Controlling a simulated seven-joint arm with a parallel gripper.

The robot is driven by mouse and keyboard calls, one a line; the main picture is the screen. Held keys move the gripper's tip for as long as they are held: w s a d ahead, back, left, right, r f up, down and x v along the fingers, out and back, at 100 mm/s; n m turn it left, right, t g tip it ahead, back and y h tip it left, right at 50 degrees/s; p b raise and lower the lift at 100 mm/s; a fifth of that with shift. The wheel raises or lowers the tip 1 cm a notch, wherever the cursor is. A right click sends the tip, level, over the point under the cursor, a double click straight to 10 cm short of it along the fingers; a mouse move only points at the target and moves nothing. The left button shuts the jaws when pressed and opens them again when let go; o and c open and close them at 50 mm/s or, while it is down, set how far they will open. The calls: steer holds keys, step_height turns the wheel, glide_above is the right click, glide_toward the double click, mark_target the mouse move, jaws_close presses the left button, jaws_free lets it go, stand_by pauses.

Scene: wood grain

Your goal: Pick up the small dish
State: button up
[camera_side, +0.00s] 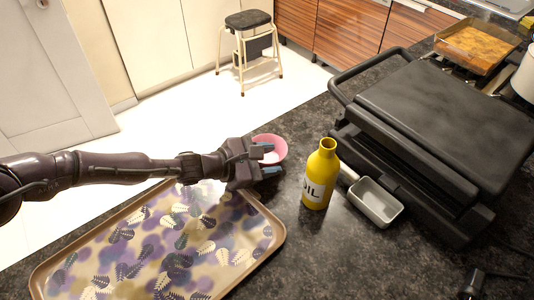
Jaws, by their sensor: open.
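A small round pink dish (280,149) with a pale inside stands on the dark countertop near its far edge. My gripper (269,159) reaches in from the left, with its jaws open and nothing held between them. Its fingertips overlap the dish's near left side in this view, and one finger lies across the dish's inside. Part of the rim is hidden behind the gripper. I cannot tell whether the fingers touch the dish. A small grey rectangular pan (376,203) with a pale handle also sits on the counter, to the right.
A yellow oil bottle (319,176) stands upright right of my gripper. A large patterned tray (150,250) lies below my arm. A black contact grill (440,120) fills the right side. Bare counter lies between tray and bottle. A stool (249,40) stands on the floor beyond.

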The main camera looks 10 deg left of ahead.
jaws_close()
